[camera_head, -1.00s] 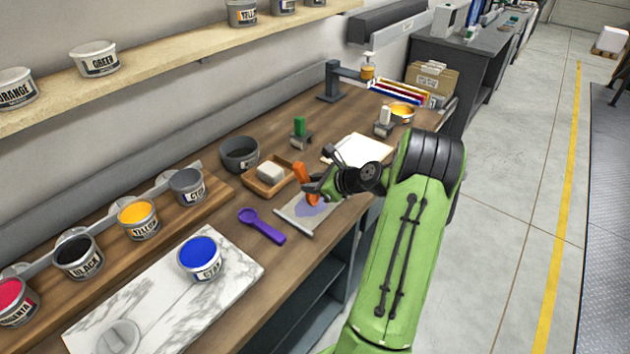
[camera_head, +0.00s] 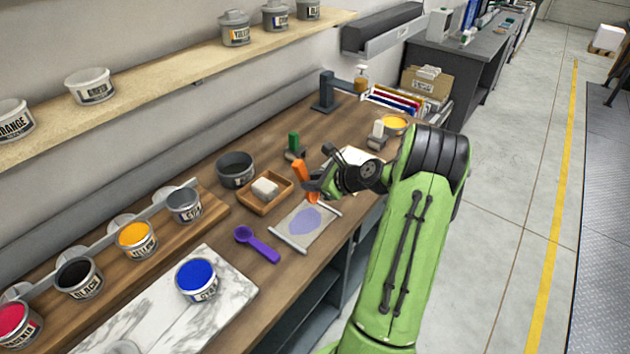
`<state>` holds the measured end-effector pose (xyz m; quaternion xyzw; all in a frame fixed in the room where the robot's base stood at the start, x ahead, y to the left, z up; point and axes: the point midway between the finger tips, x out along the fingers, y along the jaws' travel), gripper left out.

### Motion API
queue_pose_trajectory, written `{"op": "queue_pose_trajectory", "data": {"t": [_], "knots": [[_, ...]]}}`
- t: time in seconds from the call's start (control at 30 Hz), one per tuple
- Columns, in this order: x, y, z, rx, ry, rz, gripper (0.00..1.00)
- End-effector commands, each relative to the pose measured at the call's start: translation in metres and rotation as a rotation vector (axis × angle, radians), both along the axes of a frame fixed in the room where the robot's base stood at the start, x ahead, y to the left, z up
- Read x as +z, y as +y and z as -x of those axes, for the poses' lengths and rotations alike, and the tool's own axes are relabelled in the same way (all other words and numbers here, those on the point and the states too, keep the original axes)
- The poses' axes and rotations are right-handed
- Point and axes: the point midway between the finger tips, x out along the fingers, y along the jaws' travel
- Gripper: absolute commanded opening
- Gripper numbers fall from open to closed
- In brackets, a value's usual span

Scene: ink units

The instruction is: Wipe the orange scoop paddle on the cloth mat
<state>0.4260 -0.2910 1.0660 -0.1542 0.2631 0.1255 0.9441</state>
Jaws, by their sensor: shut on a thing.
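My gripper (camera_head: 311,190) is shut on the orange scoop paddle (camera_head: 299,172), which it holds upright and slightly tilted. The paddle's lower end is at the far edge of the cloth mat (camera_head: 285,236); I cannot tell whether it touches the cloth. The mat is a pale grey cloth lying near the front edge of the bench, with a lilac smear (camera_head: 305,220) in its middle.
A purple scoop (camera_head: 258,245) lies left of the mat. A wooden tray with a white block (camera_head: 265,188) and a dark bowl (camera_head: 235,169) stand behind. A marble slab (camera_head: 235,273) bears an open blue ink tin (camera_head: 197,281). White paper lies behind my gripper.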

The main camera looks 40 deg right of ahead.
Motion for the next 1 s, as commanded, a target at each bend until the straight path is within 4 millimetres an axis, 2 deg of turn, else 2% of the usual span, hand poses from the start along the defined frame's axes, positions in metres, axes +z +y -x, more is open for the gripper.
{"op": "queue_pose_trajectory", "data": {"t": [0.03,0.23,1.0], "knots": [[0.009,0.001,-0.001,0.002,-0.001,0.000,0.00],[0.022,0.004,-0.002,0.008,0.000,0.001,0.00],[0.021,0.005,-0.002,0.009,-0.001,0.000,0.00]]}}
